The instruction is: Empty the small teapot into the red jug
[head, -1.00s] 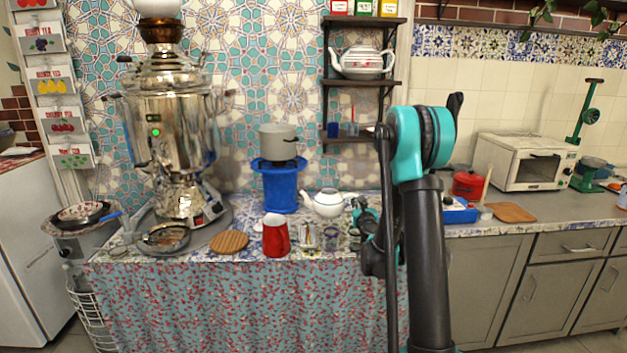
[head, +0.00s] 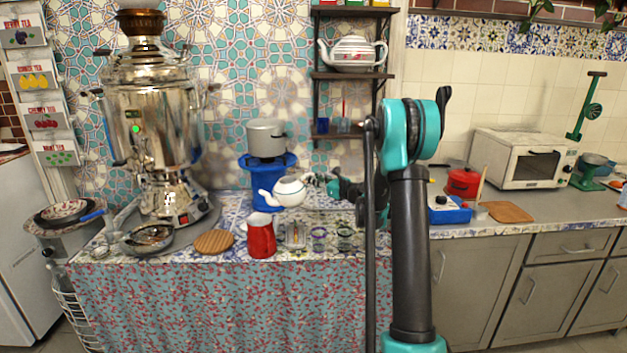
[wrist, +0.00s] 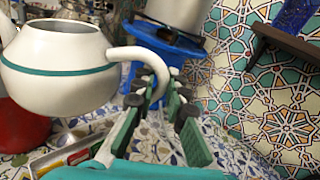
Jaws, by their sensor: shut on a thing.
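The small white teapot (head: 290,191) with a thin teal band is held in the air above the patterned counter. It also shows in the wrist view (wrist: 60,75). Its spout points left and the pot looks slightly tipped that way. My gripper (head: 318,180) is at the right side of the pot, its fingers (wrist: 152,95) shut on the curved handle. The red jug (head: 262,239) stands upright on the counter, below and a little left of the teapot. Part of it shows at the left edge of the wrist view (wrist: 20,130). No liquid is visible.
A blue burner (head: 268,170) with a grey pot (head: 266,138) stands close behind the teapot. Glasses (head: 319,238) and a small tray (head: 295,235) stand right of the jug. A round wooden board (head: 214,242) and samovar (head: 155,125) are at left.

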